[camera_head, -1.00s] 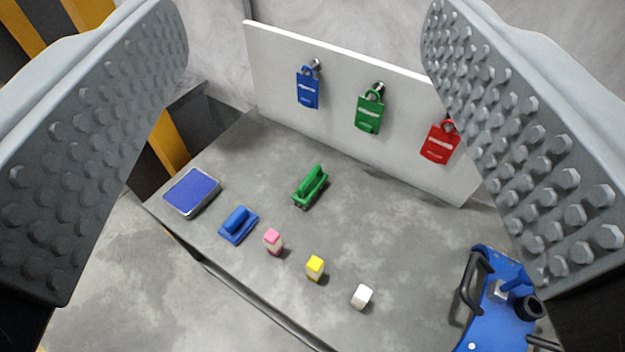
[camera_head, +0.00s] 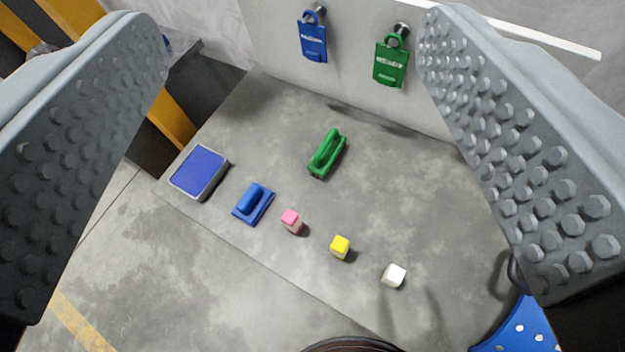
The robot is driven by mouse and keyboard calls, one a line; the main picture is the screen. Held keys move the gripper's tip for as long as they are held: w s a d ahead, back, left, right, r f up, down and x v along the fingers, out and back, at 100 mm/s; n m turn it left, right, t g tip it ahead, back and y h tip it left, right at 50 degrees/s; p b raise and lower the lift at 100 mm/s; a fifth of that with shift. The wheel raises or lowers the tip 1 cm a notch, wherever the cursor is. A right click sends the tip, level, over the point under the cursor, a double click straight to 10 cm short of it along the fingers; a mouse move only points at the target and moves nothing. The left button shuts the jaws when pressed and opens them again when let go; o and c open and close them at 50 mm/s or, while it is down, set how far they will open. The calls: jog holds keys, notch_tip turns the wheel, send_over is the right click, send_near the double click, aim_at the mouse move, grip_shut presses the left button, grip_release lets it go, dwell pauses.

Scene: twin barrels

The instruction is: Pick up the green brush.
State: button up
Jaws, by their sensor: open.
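The green brush (camera_head: 327,154) lies on the grey table top (camera_head: 400,180), near the middle of the view, with its handle upward. My gripper (camera_head: 295,50) shows as two wide-apart grey studded fingers, at the left and right of the picture. It is open and nothing is between the fingers. The brush shows in the gap between them, farther off on the table and apart from both. No part of the brush is hidden by the fingers.
A blue brush-like block (camera_head: 254,203), a blue pad in a tray (camera_head: 198,172) and pink (camera_head: 291,220), yellow (camera_head: 340,246) and white (camera_head: 394,275) blocks are nearby. Blue (camera_head: 313,40) and green (camera_head: 391,64) tags hang on the back board. A blue object (camera_head: 520,328) is lower right.

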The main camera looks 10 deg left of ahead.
jog(key=w+f+m+g, duration=0.3)
jog(key=w+f+g, duration=0.2)
jog(key=w+f, duration=0.75)
jog(key=m+g, duration=0.3)
jog(key=g, duration=0.2)
send_near(330, 147)
jog(key=f, duration=0.1)
jog(key=w+a+f, duration=0.1)
jog(key=f, duration=0.1)
jog(key=shift+w+a+h, duration=0.15)
jog(key=shift+w+h, duration=0.05)
jog(key=shift+h, duration=0.1)
jog(key=shift+d+x, duration=0.25)
jog(key=shift+x, duration=1.05)
jog(key=shift+d+x, duration=0.2)
jog(key=shift+x, duration=1.05)
jog(key=c, duration=1.2)
notch_tip(330, 147, up, 18)
jog(key=shift+r, duration=0.1)
